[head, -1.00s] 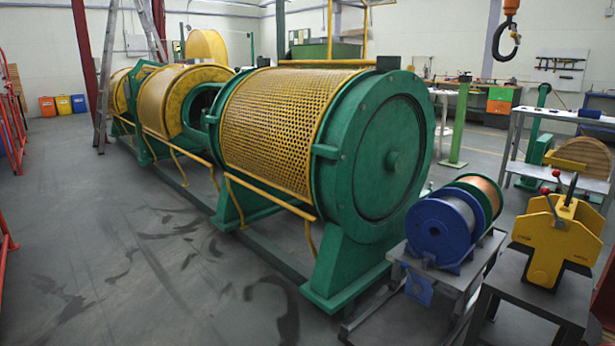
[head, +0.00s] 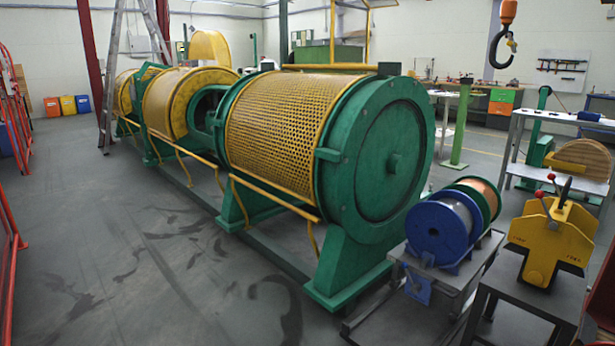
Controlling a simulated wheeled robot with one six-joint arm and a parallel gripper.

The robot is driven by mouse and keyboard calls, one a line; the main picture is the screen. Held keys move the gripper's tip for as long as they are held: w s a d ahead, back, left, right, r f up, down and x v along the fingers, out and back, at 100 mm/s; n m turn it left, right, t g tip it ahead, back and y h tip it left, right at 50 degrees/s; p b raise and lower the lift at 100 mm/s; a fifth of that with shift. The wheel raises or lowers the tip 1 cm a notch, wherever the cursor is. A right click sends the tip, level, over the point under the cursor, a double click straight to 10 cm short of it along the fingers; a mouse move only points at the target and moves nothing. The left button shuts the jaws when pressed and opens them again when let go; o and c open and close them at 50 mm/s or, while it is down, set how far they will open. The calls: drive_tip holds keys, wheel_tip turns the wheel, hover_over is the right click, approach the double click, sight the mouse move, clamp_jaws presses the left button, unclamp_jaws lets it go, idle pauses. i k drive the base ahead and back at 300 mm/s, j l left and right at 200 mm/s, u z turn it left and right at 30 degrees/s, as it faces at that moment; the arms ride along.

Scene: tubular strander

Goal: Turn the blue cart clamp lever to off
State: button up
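A blue-flanged spool (head: 439,232) of grey wire sits on a small grey cart or stand (head: 470,275) at the lower right of the head view. A blue bracket (head: 418,284) hangs at the stand's front left edge; it may belong to the clamp, but I cannot make out a lever or its position. A yellow clamp-like block (head: 549,243) stands on a dark table to the right. It has red-knobbed levers (head: 546,184) and a dark upright handle (head: 565,192). My gripper is not in view.
The large green strander (head: 375,155) with its yellow mesh guard (head: 275,118) fills the middle. A second spool (head: 475,200) stands behind the blue one. A crane hook (head: 503,45) hangs at the upper right. The grey floor (head: 130,260) at left is open.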

sight(416, 287)
drive_tip(key=i+l, duration=0.1)
drive_tip(key=i, duration=0.85)
drive_tip(key=i+l, duration=0.1)
drive_tip(key=i, duration=0.8)
